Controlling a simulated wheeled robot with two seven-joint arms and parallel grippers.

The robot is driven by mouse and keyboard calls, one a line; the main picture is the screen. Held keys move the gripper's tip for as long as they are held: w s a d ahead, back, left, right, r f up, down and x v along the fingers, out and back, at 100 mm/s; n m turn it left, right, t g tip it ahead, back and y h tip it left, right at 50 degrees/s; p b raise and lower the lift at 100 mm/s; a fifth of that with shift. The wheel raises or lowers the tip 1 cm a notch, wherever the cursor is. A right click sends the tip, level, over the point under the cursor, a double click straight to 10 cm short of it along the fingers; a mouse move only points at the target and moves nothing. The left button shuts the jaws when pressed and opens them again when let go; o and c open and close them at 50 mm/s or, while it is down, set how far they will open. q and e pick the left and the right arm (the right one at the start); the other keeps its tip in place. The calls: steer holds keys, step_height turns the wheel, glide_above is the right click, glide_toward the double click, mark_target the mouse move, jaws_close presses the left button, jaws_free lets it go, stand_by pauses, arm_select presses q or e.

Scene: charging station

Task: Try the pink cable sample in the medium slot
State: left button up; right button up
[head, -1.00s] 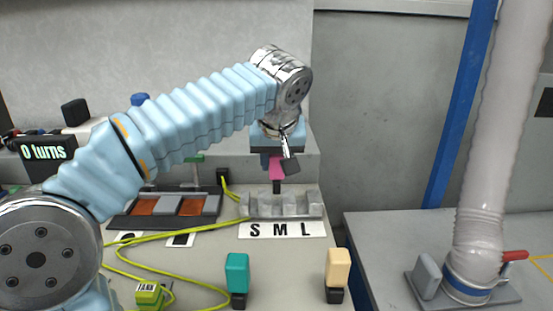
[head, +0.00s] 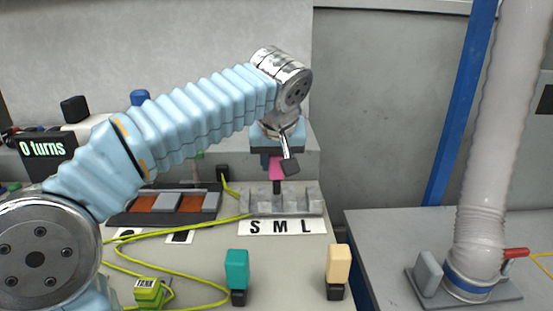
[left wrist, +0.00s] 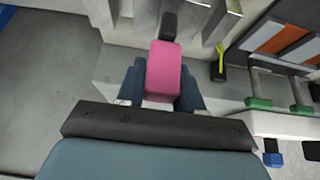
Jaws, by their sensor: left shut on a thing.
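The pink cable sample (head: 276,168) is held upright in my left gripper (head: 279,160), its dark tip pointing down. In the left wrist view the pink block (left wrist: 163,72) sits between the two blue fingers, with its dark tip at the slotted block. The grey slotted block (head: 254,207) stands behind a white label with S, M and L. In the head view the dark tip is at the middle part of the block, behind the M. I cannot tell how deep it sits. My right gripper is not in view.
A teal sample (head: 237,270) and a cream sample (head: 339,263) stand at the front of the table. A yellow-green cable (head: 180,227) with a tagged plug (head: 149,293) lies to the left. A tray with orange-brown panels (head: 143,219) is left of the block.

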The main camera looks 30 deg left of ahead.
mark_target(277, 175)
arm_select(q)
steer(key=shift+f+b, duration=1.45)
steer(key=shift+f, duration=0.4)
steer(key=o, duration=1.1)
steer(key=p+v, duration=0.2)
steer(key=v, duration=1.2)
steer(key=shift+p, duration=0.4)
